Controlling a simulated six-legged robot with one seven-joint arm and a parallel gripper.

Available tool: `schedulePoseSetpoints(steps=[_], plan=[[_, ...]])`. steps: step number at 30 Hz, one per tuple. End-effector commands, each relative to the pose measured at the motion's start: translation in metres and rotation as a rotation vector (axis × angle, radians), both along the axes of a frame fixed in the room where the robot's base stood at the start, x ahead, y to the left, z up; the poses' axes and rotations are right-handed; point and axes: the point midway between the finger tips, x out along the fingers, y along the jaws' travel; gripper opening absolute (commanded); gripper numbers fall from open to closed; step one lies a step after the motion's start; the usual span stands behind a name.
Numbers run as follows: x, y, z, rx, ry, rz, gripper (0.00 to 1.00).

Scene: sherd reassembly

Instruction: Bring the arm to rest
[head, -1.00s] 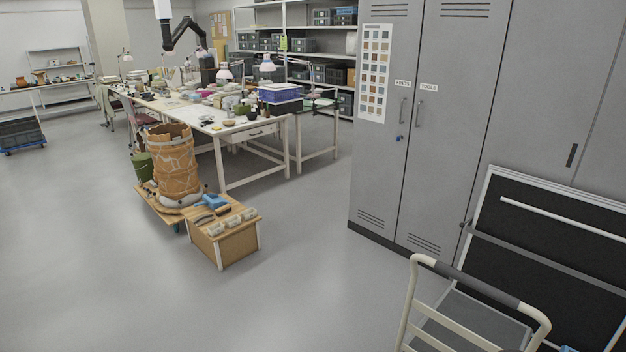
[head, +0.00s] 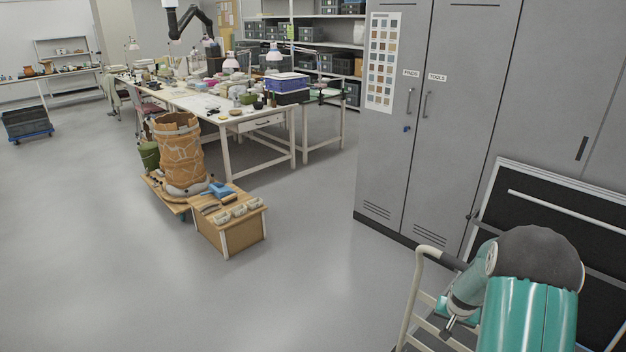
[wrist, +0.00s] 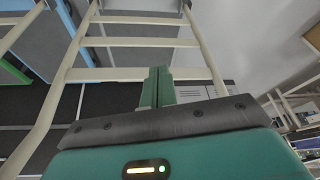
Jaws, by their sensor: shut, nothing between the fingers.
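My gripper (wrist: 158,82) shows in the wrist view with its two green fingers together and nothing between them. The pale rails of a trolley (wrist: 125,74) stand beyond the fingers, and I cannot tell from this view how far off they are. In the head view my green and dark grey arm is at the lower right, in front of the trolley (head: 408,300). My fingertips are not clearly seen there. The large reassembled brown pot (head: 178,155) stands upright on a low wooden dolly, well to the left of my arm.
Grey lockers (head: 440,130) and a black leaning board (head: 530,225) are close behind my arm. A cluttered worktable (head: 235,125) stands farther back.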

Motion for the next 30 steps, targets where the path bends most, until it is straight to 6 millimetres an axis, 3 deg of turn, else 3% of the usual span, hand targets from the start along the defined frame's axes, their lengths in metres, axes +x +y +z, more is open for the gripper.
schedulePoseSetpoints(steps=[1,3,8,15,24,30], plan=[[0.002,0.012,0.028,-0.007,-0.009,0.021,0.00],[0.000,0.026,0.059,-0.012,-0.014,0.045,0.00],[-0.012,0.063,0.126,-0.023,-0.025,0.102,0.00],[-0.048,0.119,0.212,-0.035,-0.043,0.187,0.00],[-0.118,0.184,0.291,-0.043,-0.068,0.297,0.00],[-0.175,0.220,0.324,-0.046,-0.086,0.375,0.00]])
